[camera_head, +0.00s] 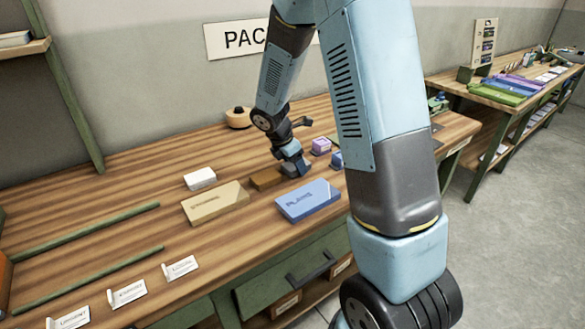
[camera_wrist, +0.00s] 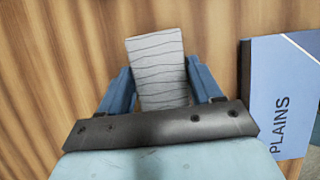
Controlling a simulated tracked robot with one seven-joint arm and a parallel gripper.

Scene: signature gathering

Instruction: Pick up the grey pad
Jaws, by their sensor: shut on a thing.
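The grey pad (camera_wrist: 158,50) is a pale grey block with dark wavy lines across its top, seen in the wrist view. My gripper (camera_wrist: 160,80) is shut on it, with one blue finger against each long side. In the head view my gripper (camera_head: 294,168) is low over the wooden bench, just behind the blue PLAINS box. There the pad is mostly hidden by the fingers. I cannot tell whether it touches the bench top.
The blue PLAINS box (camera_head: 308,200) lies close by, and it also shows in the wrist view (camera_wrist: 285,95). A brown block (camera_head: 266,180), a tan box (camera_head: 214,204) and a white block (camera_head: 200,178) lie to the left. Small purple blocks (camera_head: 321,146) sit behind right. Green rails (camera_head: 90,238) lie at left.

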